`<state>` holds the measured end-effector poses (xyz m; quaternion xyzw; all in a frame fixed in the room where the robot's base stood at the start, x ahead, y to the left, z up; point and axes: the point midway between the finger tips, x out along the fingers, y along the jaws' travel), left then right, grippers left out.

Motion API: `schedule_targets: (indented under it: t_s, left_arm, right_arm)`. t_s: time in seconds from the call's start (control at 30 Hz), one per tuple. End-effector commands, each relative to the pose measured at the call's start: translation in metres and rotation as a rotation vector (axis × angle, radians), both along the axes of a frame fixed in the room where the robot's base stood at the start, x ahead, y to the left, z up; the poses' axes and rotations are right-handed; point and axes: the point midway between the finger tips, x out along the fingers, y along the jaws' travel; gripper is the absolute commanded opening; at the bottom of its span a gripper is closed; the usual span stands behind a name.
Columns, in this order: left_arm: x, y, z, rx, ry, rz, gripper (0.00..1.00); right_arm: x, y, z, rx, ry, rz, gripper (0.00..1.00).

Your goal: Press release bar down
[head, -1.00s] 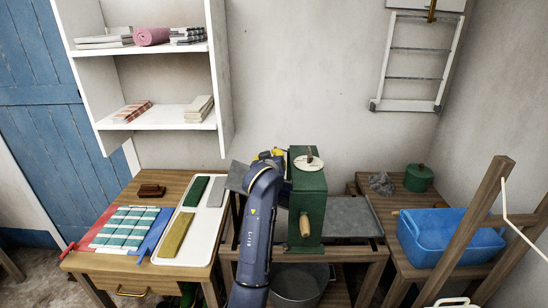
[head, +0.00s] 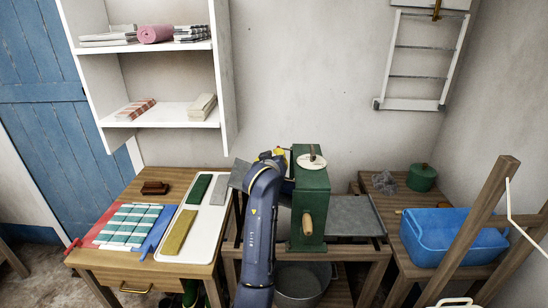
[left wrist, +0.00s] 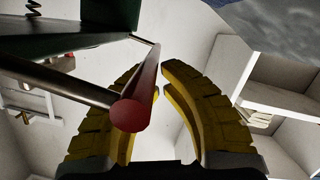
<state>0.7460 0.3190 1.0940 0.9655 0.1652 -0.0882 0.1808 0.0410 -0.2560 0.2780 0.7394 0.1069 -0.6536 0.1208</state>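A red-gripped bar (left wrist: 131,108), which I take to be the release bar, runs on a metal rod in the left wrist view. It is very near the camera and passes in front of one yellow finger of my left gripper (left wrist: 158,72). A gap shows between the fingers, and nothing is visibly held between them. I cannot tell whether they touch the bar. In the head view my left arm reaches up to the left side of the green machine (head: 311,215), and my gripper (head: 272,155) is mostly hidden there. The bar is hidden in that view. My right gripper is not in view.
A blue tub (head: 450,237) and a green pot (head: 421,178) stand on the right. A metal bucket (head: 298,290) is below the machine.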

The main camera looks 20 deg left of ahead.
Motion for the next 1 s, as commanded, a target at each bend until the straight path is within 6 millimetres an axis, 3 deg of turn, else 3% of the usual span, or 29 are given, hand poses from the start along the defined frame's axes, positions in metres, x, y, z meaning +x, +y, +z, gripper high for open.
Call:
schedule_targets:
  t_s: [1.0]
  left_arm:
    - [-0.0005, 0.0013, -0.003, -0.036, -0.015, 0.0, 0.0]
  right_arm:
    - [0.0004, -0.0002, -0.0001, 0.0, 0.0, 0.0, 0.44]
